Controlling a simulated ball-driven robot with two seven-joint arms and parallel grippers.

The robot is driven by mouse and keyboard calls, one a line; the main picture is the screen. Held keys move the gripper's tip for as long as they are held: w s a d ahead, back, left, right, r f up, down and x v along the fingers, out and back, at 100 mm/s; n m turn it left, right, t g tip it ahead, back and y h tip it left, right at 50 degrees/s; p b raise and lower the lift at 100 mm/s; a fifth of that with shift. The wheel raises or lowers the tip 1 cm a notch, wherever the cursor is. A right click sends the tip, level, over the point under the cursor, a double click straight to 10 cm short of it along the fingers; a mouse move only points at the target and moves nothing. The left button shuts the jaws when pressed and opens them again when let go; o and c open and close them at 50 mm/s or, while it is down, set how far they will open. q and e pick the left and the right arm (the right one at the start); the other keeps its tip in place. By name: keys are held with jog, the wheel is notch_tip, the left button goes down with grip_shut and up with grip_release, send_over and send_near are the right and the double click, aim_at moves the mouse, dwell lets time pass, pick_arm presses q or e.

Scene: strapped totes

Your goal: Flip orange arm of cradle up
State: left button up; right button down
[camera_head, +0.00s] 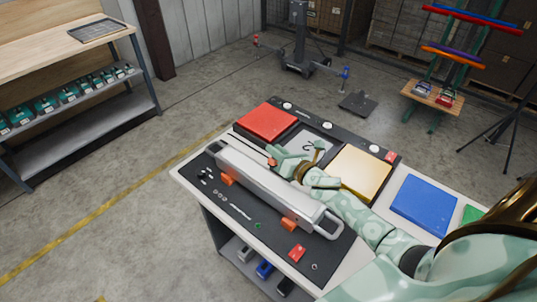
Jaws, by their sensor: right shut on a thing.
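A long grey case (265,183) with an end handle lies diagonally on the dark mat of the workbench. Orange cradle parts show along it: one block (228,180) at the near left and another (288,224) near the handle end. A small orange arm (271,161) shows at the case's far side, at the tips of my right gripper (274,156). My right gripper is pale green and reaches in from the lower right, over the case. It is shut on this orange arm, which its fingers partly hide. My left gripper is out of view.
Red (266,121), yellow (360,172) and blue (424,205) panels lie on the bench. Small hardware lies on the mat in front of the case. A shelf unit (85,118) stands left, with open floor between. A coloured-bar rack (455,60) stands at back right.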

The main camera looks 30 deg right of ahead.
jog(key=d+m, duration=0.1)
jog(key=d, duration=0.1)
jog(key=w+d+m, duration=0.1)
jog(key=m, duration=0.1)
jog(key=shift+w+d+g+p, duration=0.15)
jog(key=shift+d+g+p, duration=0.15)
jog(key=shift+d, duration=0.1)
jog(key=shift+w+d+f+m+g+y+b, duration=0.2)
jog(key=shift+w+d+f+m+y+b, duration=0.15)
jog(key=shift+d+f+m+b, duration=0.45)
jog(key=shift+w+d+f+m+g+y+b, duration=0.2)
jog(key=shift+w+d+f+m+y+b, duration=0.15)
jog(key=shift+d+m, duration=0.75)
jog(key=shift+w+d+f+m+g+y+b, duration=0.25)
jog(key=shift+d+f+m+y+b, duration=0.3)
jog(key=shift+d+m, duration=0.4)
jog(key=shift+a, duration=0.1)
jog(key=c, duration=1.3)
grip_release()
jog(key=p+v, duration=0.2)
jog(key=v, duration=1.4)
jog(key=shift+s+p, duration=0.2)
jog(key=shift+p, duration=0.15)
